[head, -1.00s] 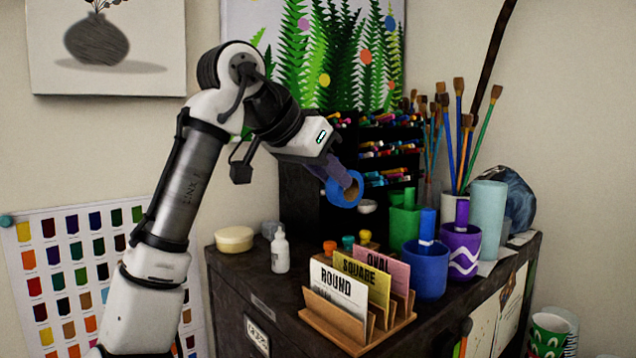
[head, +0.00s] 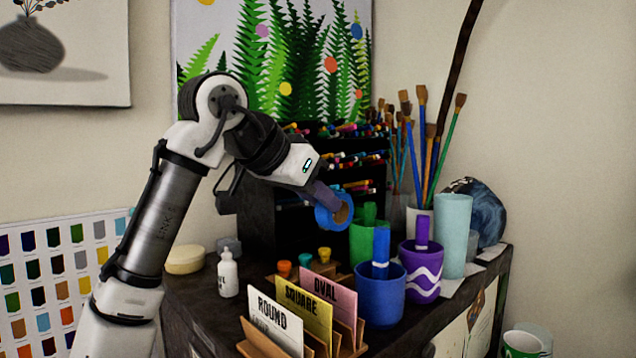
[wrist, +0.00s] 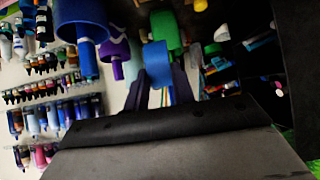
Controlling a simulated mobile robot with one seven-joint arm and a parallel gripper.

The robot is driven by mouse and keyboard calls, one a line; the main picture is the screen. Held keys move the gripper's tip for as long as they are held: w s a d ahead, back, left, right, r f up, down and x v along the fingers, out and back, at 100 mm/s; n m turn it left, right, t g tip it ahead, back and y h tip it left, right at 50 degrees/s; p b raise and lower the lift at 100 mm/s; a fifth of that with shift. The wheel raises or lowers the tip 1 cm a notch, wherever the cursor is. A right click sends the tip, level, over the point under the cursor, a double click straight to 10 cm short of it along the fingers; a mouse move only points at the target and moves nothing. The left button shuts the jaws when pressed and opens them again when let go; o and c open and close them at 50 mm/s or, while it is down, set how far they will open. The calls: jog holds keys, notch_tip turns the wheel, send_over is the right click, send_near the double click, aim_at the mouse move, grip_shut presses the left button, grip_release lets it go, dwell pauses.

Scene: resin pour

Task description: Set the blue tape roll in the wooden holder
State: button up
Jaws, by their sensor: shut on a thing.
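My gripper (head: 326,197) is shut on the blue tape roll (head: 334,212) and holds it in the air above the dark cabinet. The roll is a blue ring with a tan core, its open side facing the head view. In the wrist view the roll (wrist: 157,62) sits between the two fingers (wrist: 159,88). A wooden holder (head: 262,342) with slots stands at the cabinet's front, below the roll, and carries cards marked ROUND, SQUARE and OVAL. Behind it a second wooden piece (head: 343,270) shows partly, near orange-, teal- and yellow-capped bottles. I cannot tell which one the task means.
A black marker rack (head: 262,215) stands behind the roll. To the right are a green cup (head: 366,240), a blue cup (head: 381,298), a purple cup (head: 421,275) and a tall pale cylinder (head: 453,235). A white bottle (head: 228,275) and a cream tub (head: 185,260) stand left.

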jog(key=shift+f+b, duration=1.3)
jog(key=shift+f, duration=3.3)
jog(key=o, duration=1.5)
jog(key=shift+r, duration=0.1)
notch_tip(320, 180, up, 3)
jog(key=p, duration=0.2)
jog(key=shift+p, duration=0.4)
jog(key=shift+r, duration=2.45)
